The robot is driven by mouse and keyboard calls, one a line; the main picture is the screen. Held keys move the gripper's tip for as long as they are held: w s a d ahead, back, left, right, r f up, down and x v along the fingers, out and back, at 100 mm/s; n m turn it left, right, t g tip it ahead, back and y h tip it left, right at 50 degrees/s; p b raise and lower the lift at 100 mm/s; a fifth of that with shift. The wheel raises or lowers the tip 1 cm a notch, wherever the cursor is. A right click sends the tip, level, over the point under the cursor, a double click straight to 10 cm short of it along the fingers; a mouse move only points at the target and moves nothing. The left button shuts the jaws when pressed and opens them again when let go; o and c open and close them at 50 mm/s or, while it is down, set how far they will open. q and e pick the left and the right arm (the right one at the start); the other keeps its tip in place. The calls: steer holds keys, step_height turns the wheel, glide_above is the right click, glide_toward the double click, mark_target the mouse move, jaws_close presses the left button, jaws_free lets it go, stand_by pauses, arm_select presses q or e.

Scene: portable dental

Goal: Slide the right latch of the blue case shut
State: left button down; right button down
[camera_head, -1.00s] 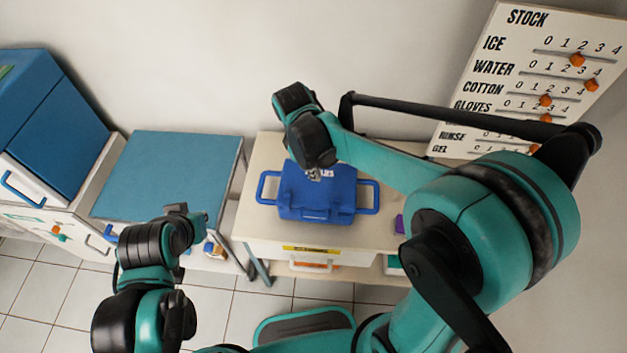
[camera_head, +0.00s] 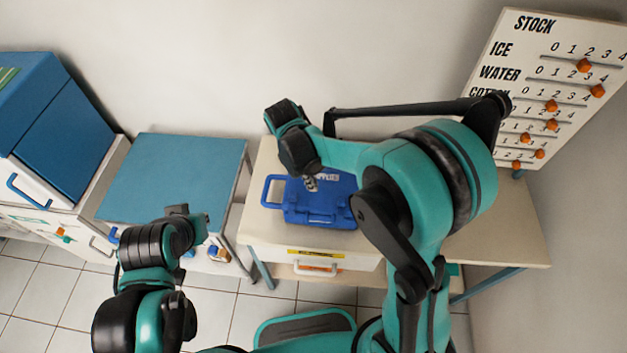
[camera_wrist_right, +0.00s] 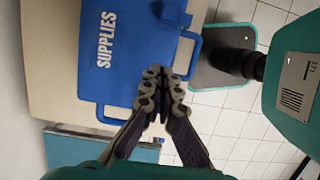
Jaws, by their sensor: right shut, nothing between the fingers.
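The blue case (camera_head: 335,196) lies closed on the pale table in the head view, with side handle (camera_head: 270,191) at its left; my right arm covers its right end. The wrist view shows its lid (camera_wrist_right: 118,50), lettered SUPPLIES, and the front handle (camera_wrist_right: 188,52). A darker piece that looks like the right latch (camera_wrist_right: 168,12) sits near the top of the wrist view. My right gripper (camera_head: 311,184) is shut and empty over the lid; its fingertips (camera_wrist_right: 163,78) hide part of the front edge. Whether they touch is unclear. My left gripper (camera_head: 204,224) is far left, its fingers unclear.
The pale table (camera_head: 480,240) has bare room at the right. A blue-topped table (camera_head: 175,178) and a blue-and-white cabinet (camera_head: 50,120) stand at the left. The stock board (camera_head: 545,85) with orange sliders is at the back right.

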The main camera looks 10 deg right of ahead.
mark_target(342, 202)
steer(key=b+x, duration=0.1)
steer(key=x, duration=0.5)
steer(key=shift+f, duration=0.1)
steer(key=d, duration=0.1)
steer(key=s+d, duration=0.1)
steer(key=d, duration=0.1)
steer(key=shift+d, duration=0.1)
steer(key=shift+s+d, duration=0.1)
steer(key=shift+d, duration=0.3)
